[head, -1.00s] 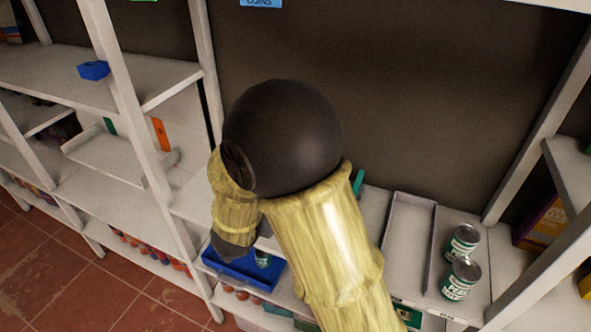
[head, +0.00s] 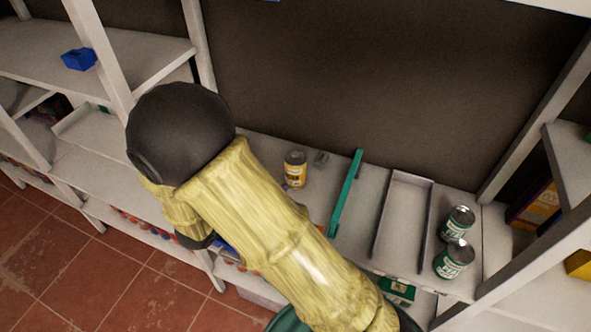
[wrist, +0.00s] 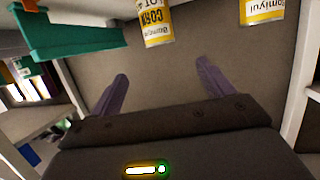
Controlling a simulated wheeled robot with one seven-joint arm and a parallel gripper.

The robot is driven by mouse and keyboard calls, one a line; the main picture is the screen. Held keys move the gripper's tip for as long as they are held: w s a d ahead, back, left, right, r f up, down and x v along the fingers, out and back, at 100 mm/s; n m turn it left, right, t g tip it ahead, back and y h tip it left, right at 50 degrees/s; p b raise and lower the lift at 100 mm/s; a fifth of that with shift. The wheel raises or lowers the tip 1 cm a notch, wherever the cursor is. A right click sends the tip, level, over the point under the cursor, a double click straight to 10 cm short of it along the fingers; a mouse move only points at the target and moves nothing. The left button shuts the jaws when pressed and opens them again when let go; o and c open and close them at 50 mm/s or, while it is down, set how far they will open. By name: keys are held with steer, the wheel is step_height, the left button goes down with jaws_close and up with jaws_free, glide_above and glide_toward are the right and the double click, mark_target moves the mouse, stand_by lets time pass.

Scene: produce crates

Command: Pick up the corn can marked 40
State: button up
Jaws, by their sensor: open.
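A yellow-labelled can (head: 295,170) with a metal top stands upright on the shelf in the head view, just beyond my arm. In the wrist view a can with a white and yellow label reading CORN and LOT (wrist: 156,22) hangs upside down at the top edge. Its lot number is cut off, so I cannot read whether it is 40. A second yellow and white can (wrist: 262,10) shows at the top right, mostly out of frame. My gripper (wrist: 162,85) is open and empty, its two dark fingers apart and short of both cans. My arm hides it in the head view.
A green divider (head: 346,193) stands right of the yellow can; green also shows in the wrist view (wrist: 80,38). A grey tray (head: 400,222) and two green-labelled cans (head: 454,258) are further right. A white upright (head: 540,110) bounds the shelf.

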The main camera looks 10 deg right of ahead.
mark_target(292, 160)
steer(key=p+x, duration=0.1)
steer(key=x, duration=0.9)
steer(key=shift+a, duration=0.1)
steer(key=p+x, duration=0.1)
steer(key=x, duration=0.4)
steer(key=shift+p, duration=0.35)
steer(key=shift+w+d, duration=0.1)
steer(key=shift+d, duration=0.2)
steer(key=shift+a, duration=0.1)
steer(key=shift+s+a, duration=0.15)
steer(key=shift+s, duration=0.05)
